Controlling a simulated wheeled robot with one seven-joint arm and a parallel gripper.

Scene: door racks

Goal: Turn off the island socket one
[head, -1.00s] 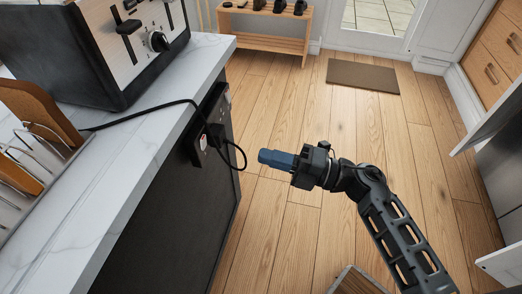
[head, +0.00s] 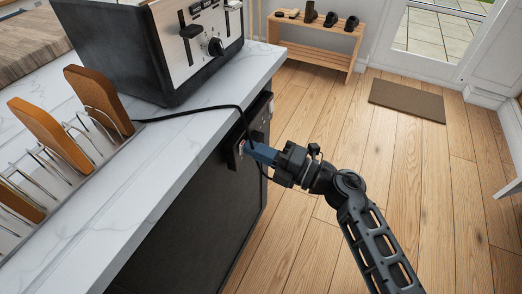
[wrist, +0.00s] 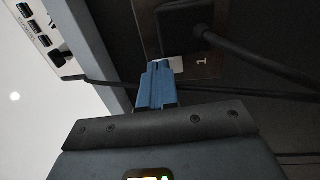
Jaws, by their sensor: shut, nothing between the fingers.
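The island socket panel (head: 233,156) is on the dark side of the island under the counter edge. In the wrist view the socket plate (wrist: 206,68) bears a "1", with a black plug (wrist: 187,22) in it and a cable running off to the right. My gripper (head: 250,149) is at the socket in the head view, its blue fingers shut and empty. In the wrist view the shut fingers (wrist: 158,72) reach the plate's lower edge, left of the "1".
The black cable (head: 200,109) runs over the white counter (head: 190,135) from the toaster side and hangs by my fingers. The wooden floor (head: 390,170) on the right is clear.

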